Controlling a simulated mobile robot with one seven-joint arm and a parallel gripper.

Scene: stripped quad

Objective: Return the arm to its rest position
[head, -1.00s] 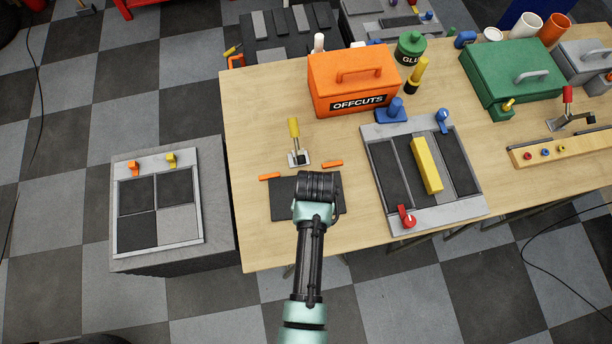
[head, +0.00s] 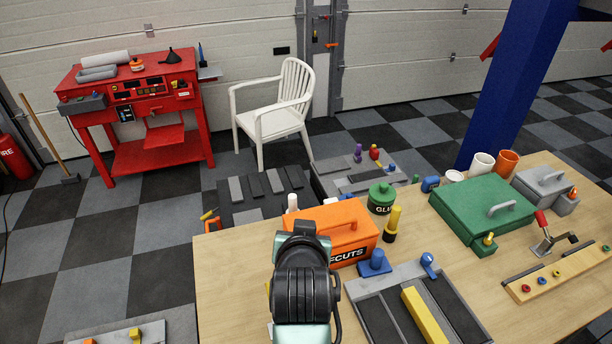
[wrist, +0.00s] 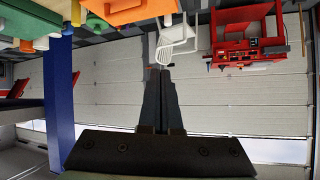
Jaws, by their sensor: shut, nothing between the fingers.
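My arm rises in the lower middle of the head view, its dark wrist (head: 305,285) in front of the orange offcuts box. The fingers cannot be made out there. In the wrist view my gripper (wrist: 163,72) shows its two dark fingers together, with nothing between them. It points out over the room toward the pale garage door (wrist: 240,100), and that view is upside down. The fingers touch nothing that I can see.
The wooden table (head: 225,290) carries the orange offcuts box (head: 335,222), a grey tray with a yellow bar (head: 425,318), a green glue pot (head: 381,197) and a green case (head: 480,212). Beyond stand a white chair (head: 275,120), a red bench (head: 150,155) and a blue post (head: 520,75).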

